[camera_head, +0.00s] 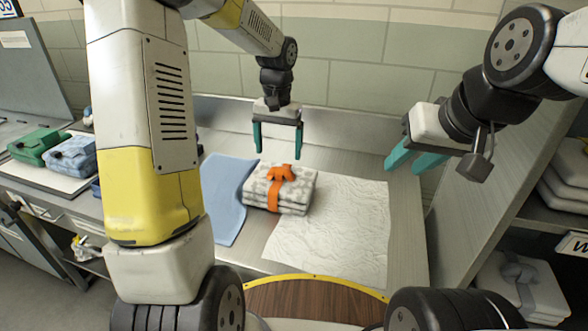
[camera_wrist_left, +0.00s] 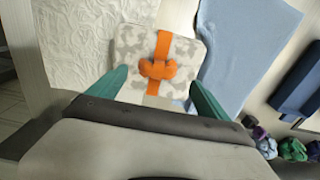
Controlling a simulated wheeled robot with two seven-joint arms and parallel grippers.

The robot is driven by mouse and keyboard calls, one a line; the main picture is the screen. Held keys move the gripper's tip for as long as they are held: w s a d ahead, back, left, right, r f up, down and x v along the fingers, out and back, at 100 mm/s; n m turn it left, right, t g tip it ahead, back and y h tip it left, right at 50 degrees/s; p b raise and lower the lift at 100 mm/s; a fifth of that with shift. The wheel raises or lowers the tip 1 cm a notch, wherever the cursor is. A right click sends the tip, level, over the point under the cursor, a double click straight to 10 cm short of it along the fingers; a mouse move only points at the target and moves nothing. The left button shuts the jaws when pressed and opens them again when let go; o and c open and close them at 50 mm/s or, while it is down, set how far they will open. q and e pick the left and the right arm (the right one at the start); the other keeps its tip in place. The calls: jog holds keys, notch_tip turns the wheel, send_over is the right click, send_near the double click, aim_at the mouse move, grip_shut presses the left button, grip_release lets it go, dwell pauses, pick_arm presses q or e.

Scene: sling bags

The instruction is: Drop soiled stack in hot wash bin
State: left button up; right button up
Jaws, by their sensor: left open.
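A folded stack of grey-and-white patterned cloth (camera_head: 302,191), tied with an orange band (camera_head: 282,174) knotted on top, lies on the metal counter between a blue cloth and a white sheet. My left gripper (camera_head: 277,155) is open above the stack with its green fingers pointing down. In the left wrist view the stack (camera_wrist_left: 130,48) shows just beyond and between the two fingers, and nothing is gripped. My right gripper (camera_head: 414,163) is at the right over the counter, its two green fingers apart and empty. I cannot make out a hot wash bin in either view.
A blue cloth (camera_head: 224,212) lies left of the stack and a crinkled white sheet (camera_head: 345,235) lies right of it. Green and blue bundles (camera_head: 38,146) sit on the left counter. A shelf unit at right holds a grey tied bundle (camera_head: 517,275).

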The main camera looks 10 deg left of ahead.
aim_at(281, 168)
pick_arm(q)
jog(key=shift+w+f, duration=0.15)
jog(key=shift+f, duration=0.3)
jog(key=f, duration=0.4)
jog(key=w+f, duration=0.1)
jog(key=f, duration=0.2)
jog(key=shift+d+f, duration=0.1)
jog(key=shift+d, duration=0.05)
grip_shut()
